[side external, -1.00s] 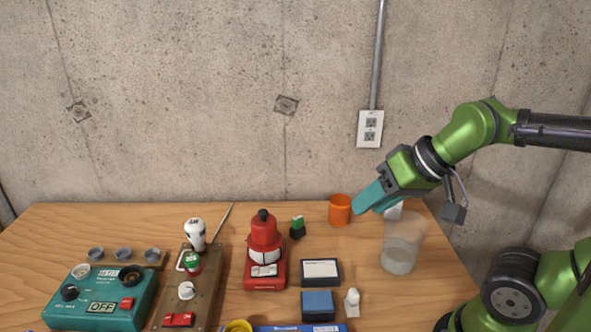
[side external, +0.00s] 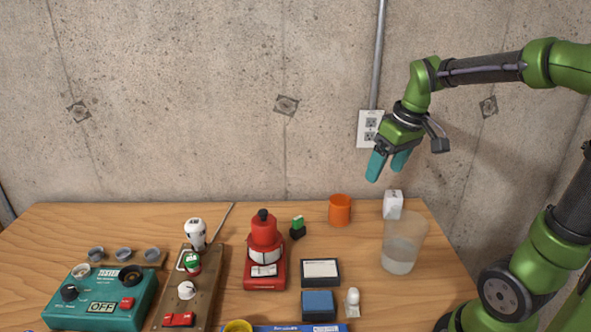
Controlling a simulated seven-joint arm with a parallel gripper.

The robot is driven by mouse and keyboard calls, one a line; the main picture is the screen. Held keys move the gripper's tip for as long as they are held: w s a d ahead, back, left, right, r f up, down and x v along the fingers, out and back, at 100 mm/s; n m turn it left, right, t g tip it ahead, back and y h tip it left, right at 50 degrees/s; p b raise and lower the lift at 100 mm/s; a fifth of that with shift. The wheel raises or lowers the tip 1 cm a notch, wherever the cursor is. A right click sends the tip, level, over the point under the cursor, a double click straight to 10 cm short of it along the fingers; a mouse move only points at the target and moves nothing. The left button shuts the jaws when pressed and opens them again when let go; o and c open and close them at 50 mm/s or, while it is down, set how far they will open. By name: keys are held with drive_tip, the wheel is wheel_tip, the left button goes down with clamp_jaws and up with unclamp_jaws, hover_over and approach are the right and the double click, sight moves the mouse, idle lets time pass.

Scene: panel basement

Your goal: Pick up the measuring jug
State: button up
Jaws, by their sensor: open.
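The measuring jug (side external: 402,243) is a clear, frosted-looking cup that widens toward its rim. It stands upright near the right edge of the wooden table. My gripper (side external: 386,172) has teal fingers pointing down, spread apart with nothing between them. It is in the air above the back right of the table, higher than the jug and a little to its left in the picture. No part of the jug is hidden by my arm.
An orange cup (side external: 340,210) and a small white box (side external: 393,205) stand behind the jug. A black-framed card (side external: 320,272), a blue block (side external: 318,305) and a small white figure-like piece (side external: 352,302) lie to its left. A red device (side external: 265,255) stands mid-table. The concrete wall is close behind.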

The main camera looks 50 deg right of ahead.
drive_tip(key=d+n+g, duration=0.3)
drive_tip(key=d+n, duration=0.3)
drive_tip(key=d, duration=0.2)
drive_tip(key=n, duration=0.4)
approach(396, 207)
drive_tip(key=f, duration=0.5)
drive_tip(key=shift+d+f, duration=0.3)
drive_tip(key=shift+f, duration=0.05)
drive_tip(key=shift+a+f, duration=0.15)
drive_tip(key=shift+f, duration=1.2)
drive_tip(key=shift+a+f, duration=0.15)
drive_tip(key=shift+f, duration=1.2)
drive_tip(key=shift+c, duration=0.2)
clamp_jaws()
